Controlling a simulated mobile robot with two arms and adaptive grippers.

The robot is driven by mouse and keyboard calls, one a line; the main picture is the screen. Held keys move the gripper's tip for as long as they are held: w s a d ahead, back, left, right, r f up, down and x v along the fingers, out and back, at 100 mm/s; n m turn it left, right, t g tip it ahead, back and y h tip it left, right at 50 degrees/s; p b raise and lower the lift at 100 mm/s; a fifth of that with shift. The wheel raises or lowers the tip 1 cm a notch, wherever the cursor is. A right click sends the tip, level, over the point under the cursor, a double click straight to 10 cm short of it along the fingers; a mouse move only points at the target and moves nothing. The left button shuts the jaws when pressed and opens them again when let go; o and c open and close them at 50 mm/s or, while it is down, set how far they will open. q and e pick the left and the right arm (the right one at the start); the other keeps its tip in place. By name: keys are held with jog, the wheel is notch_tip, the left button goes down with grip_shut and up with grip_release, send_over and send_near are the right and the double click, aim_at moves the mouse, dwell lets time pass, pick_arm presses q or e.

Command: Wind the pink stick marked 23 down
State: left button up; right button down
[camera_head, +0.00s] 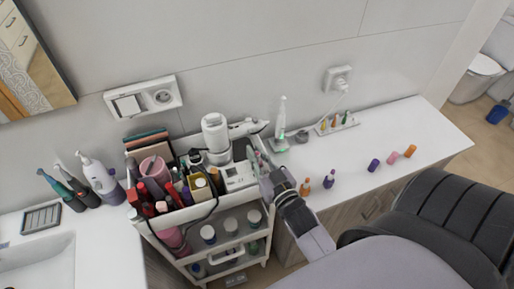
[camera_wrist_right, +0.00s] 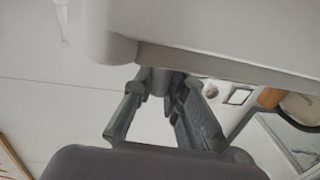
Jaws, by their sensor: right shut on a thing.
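My right gripper (camera_head: 260,164) is at the right edge of the cart's top tray, beside a white device. In the right wrist view, its fingers (camera_wrist_right: 161,80) are closed around a small greyish cylinder (camera_wrist_right: 160,84), mostly hidden and in shadow. I cannot read a number on it or tell its true colour. A pink stick (camera_head: 392,158) stands on the white counter between a purple stick (camera_head: 374,165) and an orange stick (camera_head: 410,151). No number is legible on it. My left gripper is not in view.
The cart (camera_head: 170,217) is crowded with bottles and brushes. A small orange-brown bottle (camera_head: 305,188) and a purple one (camera_head: 329,180) stand on the counter (camera_head: 440,138) near my right arm. An electric toothbrush (camera_head: 281,122) stands behind. The counter's right end is clear.

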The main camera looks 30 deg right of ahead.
dwell(0.3)
jog(key=c, duration=1.6)
grip_release()
jog(key=s, duration=0.4)
jog(key=s+a, duration=0.1)
jog(key=s, duration=0.7)
jog(key=shift+a, duration=0.2)
